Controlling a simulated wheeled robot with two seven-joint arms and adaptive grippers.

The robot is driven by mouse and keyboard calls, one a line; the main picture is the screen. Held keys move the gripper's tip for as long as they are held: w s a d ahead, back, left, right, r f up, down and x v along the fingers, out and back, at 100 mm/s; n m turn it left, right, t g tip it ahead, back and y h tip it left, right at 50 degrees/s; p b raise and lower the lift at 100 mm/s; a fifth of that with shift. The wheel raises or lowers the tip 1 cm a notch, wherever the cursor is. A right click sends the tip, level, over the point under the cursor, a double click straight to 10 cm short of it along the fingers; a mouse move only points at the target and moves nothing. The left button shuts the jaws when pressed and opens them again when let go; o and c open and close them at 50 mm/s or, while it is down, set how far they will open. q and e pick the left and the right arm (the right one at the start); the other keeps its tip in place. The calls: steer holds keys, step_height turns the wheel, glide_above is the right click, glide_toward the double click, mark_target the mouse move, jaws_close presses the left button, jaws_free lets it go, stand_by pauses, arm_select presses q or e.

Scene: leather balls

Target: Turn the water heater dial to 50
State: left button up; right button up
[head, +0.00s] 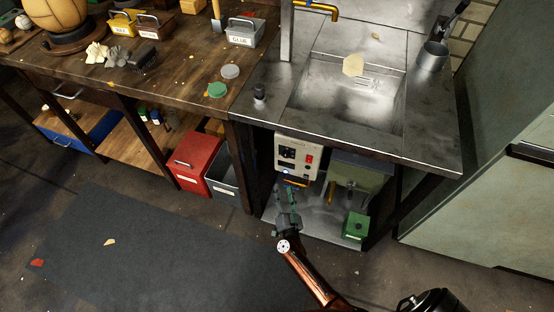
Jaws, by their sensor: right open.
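The water heater (311,148), a cream box, hangs under the sink counter. Its front carries a dark square panel (287,153), a red switch (309,158) and a small round part with a blue-white glow (287,171) low down, which looks like the dial. Its marks are too small to read. My right gripper (288,187) reaches up from below on the copper-coloured arm. It is open and empty, with its tips just below the heater's lower front. I cannot tell whether they touch it. My left gripper is out of view.
The steel sink counter (255,117) overhangs the heater. A green box (355,227) stands on the lower shelf, right of my gripper. A red box (192,162) and a grey bin (223,176) stand left. The dark floor mat (150,255) is mostly clear.

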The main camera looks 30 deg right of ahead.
mark_target(286, 156)
steer(key=w+d+r+m+g+h+b, duration=0.1)
steer(key=w+d+m+h+b, duration=0.1)
steer(key=w+m+b, duration=0.1)
steer(key=w+d+r+m+g+h+b, duration=0.1)
steer(key=w+d+m+b, duration=0.1)
steer(key=w+m+b, duration=0.1)
steer(key=w+d+r+m+g+h+b, duration=0.1)
steer(key=w+d+m+h+b, duration=0.1)
steer(key=w+d+b, duration=0.1)
steer(key=shift+w+m+h+b, duration=0.3)
steer(key=shift+w+m+b, duration=0.1)
steer(key=shift+w+b, duration=0.35)
steer(key=shift+w+d+b, duration=0.3)
steer(key=shift+w+d, duration=0.15)
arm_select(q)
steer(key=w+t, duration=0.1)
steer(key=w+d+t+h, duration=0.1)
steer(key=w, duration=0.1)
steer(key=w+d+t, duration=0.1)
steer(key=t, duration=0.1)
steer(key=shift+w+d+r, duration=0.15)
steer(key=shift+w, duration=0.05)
arm_select(e)
steer(key=shift+w+d+r, duration=0.15)
steer(key=shift+w+r, duration=0.05)
jaws_close()
